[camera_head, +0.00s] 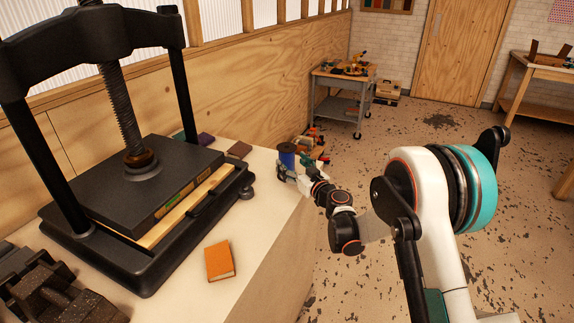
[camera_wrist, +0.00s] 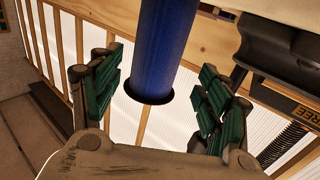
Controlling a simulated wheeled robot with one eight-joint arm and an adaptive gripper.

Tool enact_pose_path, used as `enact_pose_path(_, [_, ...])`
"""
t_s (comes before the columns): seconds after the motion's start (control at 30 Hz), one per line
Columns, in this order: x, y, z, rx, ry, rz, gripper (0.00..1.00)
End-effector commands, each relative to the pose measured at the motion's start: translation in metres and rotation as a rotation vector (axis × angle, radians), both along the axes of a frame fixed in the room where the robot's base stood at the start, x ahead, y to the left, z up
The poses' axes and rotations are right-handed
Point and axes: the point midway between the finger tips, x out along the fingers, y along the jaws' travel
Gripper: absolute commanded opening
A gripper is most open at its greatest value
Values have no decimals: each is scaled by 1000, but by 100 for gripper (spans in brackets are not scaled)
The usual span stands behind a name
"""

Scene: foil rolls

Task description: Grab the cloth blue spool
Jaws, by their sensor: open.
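The blue cloth spool (camera_head: 287,157) stands upright near the far right end of the pale bench, beyond the press. In the wrist view the spool (camera_wrist: 163,45) runs down from the top edge between the two green-padded fingers. My gripper (camera_head: 292,177) is at the spool in the head view, and its fingers are hard to make out there. In the wrist view my gripper (camera_wrist: 158,98) is open, with a gap visible on each side of the spool. The spool's upper part is cut off by the frame in the wrist view.
A large black press (camera_head: 110,180) fills the left of the bench. An orange book (camera_head: 220,261) lies on the near bench top (camera_head: 262,215). Small dark and brown items lie behind the press, near the spool. A grey cart (camera_head: 342,85) stands farther back on the floor.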

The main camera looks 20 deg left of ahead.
Motion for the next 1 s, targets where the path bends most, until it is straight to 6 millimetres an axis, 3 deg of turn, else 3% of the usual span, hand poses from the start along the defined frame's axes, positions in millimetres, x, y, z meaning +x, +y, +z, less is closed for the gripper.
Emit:
enact_pose_path(0.4, [34, 32, -1, 0, 0, 0, 70])
enact_pose_path(0.73, [39, 37, 2, 0, 0, -1, 70])
enact_pose_path(0.77, [39, 37, 2, 0, 0, -1, 68])
enact_pose_path(0.9, [39, 37, 2, 0, 0, -1, 36])
enact_pose_path(1.0, [39, 37, 2, 0, 0, -1, 18])
